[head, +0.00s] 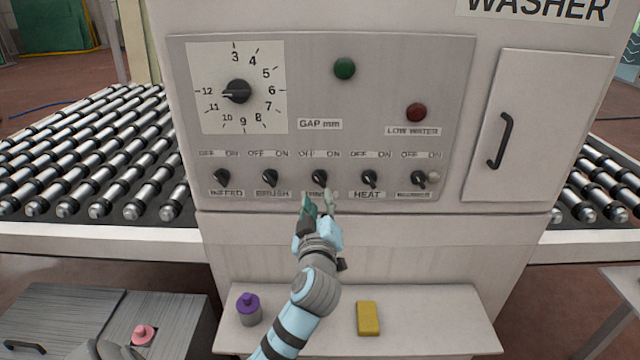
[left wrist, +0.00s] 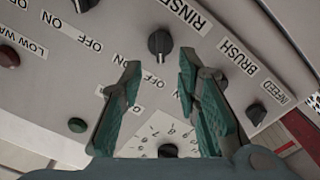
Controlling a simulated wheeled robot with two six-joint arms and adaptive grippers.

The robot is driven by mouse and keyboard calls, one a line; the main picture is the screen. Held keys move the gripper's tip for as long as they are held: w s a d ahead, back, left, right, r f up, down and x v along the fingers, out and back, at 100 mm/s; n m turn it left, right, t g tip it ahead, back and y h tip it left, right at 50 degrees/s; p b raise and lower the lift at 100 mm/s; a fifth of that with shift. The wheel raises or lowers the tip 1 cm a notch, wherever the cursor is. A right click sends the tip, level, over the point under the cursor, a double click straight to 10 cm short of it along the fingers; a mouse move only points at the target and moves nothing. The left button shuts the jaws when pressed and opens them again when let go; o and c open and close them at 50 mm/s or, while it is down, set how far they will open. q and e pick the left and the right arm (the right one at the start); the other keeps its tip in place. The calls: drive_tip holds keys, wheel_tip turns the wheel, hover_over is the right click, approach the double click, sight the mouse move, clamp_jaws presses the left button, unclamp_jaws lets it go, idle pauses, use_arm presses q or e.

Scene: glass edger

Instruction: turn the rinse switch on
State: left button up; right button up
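The rinse switch (head: 320,177) is a black rotary knob, third in the row of switches on the washer's grey panel. Its OFF and ON labels are above it in the head view. In the left wrist view the rinse knob (left wrist: 160,45) sits beside its RINSE label, and its light mark seems to point to the OFF side. My left gripper (head: 318,199) is just below the knob in the head view, partly covering the label. In the left wrist view the left gripper (left wrist: 158,68) is open, its green fingers apart, empty, with the knob beyond the tips. My right gripper is not in view.
The brush knob (head: 270,178) and heat knob (head: 369,179) flank it closely. A gap dial (head: 238,92), green lamp (head: 344,68) and red lamp (head: 416,112) are above.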

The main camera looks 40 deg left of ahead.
sight(320, 183)
use_arm(q)
drive_tip(key=x, duration=0.7)
drive_tip(key=shift+w, duration=0.1)
clamp_jaws()
